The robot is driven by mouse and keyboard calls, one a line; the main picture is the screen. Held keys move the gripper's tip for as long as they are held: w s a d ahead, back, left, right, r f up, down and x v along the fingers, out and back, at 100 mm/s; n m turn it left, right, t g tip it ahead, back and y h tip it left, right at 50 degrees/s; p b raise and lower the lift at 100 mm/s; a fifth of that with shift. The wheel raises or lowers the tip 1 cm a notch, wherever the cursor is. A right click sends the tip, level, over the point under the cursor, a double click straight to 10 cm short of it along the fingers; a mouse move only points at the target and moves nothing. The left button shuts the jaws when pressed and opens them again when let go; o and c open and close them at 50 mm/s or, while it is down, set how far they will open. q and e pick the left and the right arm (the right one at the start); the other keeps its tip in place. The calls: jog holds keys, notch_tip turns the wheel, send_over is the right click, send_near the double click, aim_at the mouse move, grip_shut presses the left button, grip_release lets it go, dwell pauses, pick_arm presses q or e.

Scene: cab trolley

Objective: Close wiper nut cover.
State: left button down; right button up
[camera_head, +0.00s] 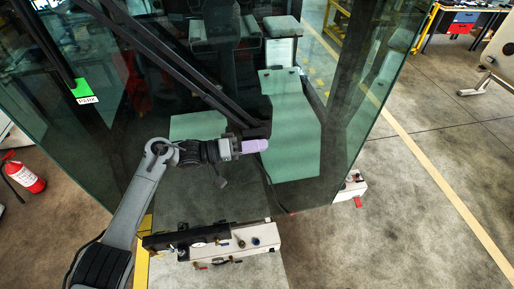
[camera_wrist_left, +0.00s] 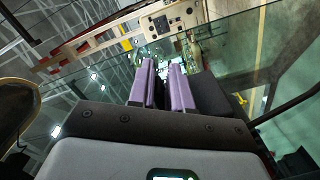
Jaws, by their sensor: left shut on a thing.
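The wiper arm (camera_head: 190,75) is a long black bar running down across the cab's windscreen. The black wiper nut cover (camera_head: 258,131) is at its lower end, small and dark. My left gripper (camera_head: 256,146), with purple fingers, is right at this lower end. In the left wrist view the fingers (camera_wrist_left: 162,84) stand close together with a narrow gap. The gripper is shut on the cover, but the grip itself is hard to see. A black block (camera_wrist_left: 211,96) shows just right of the fingers there. My right gripper is not in view.
The glass windscreen (camera_head: 150,125) is close behind my left arm. A front panel with knobs and fittings (camera_head: 215,244) is below the gripper. A red fire extinguisher (camera_head: 23,175) stands on the floor at left.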

pick_arm(q)
jog(key=shift+w+a+r, duration=0.15)
jog(key=shift+w+r, duration=0.2)
jog(key=shift+r, duration=0.15)
jog(key=c, duration=1.2)
grip_release()
jog(key=shift+f, duration=0.1)
jog(key=shift+a+t, duration=0.1)
jog(key=shift+t, duration=0.2)
jog(key=shift+a, duration=0.1)
jog(key=s+a+b, duration=0.2)
jog(key=a, duration=0.8)
jog(key=shift+f+b, duration=0.25)
jog(key=shift+b, duration=0.15)
jog(key=shift+s+a, duration=0.1)
jog(key=shift+s, duration=0.05)
